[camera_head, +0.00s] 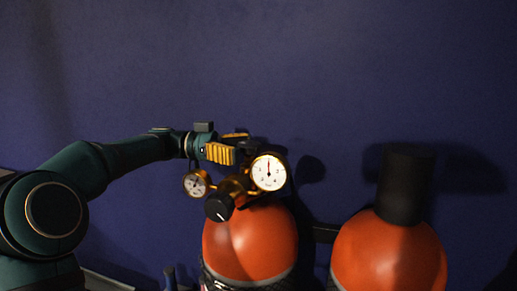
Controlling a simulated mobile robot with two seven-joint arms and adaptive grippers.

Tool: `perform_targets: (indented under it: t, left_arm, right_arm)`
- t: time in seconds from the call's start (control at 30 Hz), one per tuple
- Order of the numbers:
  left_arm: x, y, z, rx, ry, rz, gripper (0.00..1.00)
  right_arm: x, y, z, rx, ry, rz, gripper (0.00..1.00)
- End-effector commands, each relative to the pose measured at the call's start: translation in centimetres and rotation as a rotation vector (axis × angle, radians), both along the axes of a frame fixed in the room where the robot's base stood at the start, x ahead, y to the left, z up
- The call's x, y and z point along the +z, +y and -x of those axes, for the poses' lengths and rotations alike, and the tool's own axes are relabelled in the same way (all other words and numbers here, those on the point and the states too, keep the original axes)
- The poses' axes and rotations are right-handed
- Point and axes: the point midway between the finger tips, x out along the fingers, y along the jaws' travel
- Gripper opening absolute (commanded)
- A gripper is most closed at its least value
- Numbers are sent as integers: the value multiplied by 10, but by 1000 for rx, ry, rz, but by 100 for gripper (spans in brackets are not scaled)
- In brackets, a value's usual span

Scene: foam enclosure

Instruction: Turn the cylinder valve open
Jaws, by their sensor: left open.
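An orange gas cylinder (250,245) stands at the lower middle of the head view. On its top sits a brass regulator with a large white dial gauge (268,173), a smaller gauge (197,184) and a black knob (219,207) with a white mark. My left gripper (236,146) is open, with yellow ribbed fingers, just behind and above the regulator. The large gauge partly covers the area by the fingertips. The cylinder valve is mostly hidden behind the gauges and fingers, and I cannot tell whether the fingers touch it. My right gripper is not in view.
A second orange cylinder (388,258) with a black cap (405,184) stands to the right. A dark bracket (325,233) lies between the two cylinders. A plain dark blue wall (300,70) fills the background, and the space above the cylinders is clear.

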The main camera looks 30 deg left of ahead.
Motion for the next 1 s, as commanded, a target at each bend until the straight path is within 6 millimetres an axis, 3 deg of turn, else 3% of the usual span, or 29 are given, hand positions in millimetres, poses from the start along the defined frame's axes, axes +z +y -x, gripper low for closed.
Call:
perform_targets:
  t: [0.23, 0.63, 0.67, 0.83, 0.9, 1.0]
  left_arm:
    - [0, -29, -11, -1, 0, 0, 87]
    - [0, -36, -13, 0, 0, -1, 87]
    - [0, -36, -13, 0, 0, -1, 83]
    - [0, -36, -13, 0, 0, -1, 23]
    - [0, -36, -13, 0, 1, -1, 13]
    - [-1, -35, -13, 0, 1, -1, 10]
  right_arm:
    - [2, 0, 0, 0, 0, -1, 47]
    - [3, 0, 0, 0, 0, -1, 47]
    - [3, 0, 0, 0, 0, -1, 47]
    - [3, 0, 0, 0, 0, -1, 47]
    - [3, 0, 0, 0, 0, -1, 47]
    - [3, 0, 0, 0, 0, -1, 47]
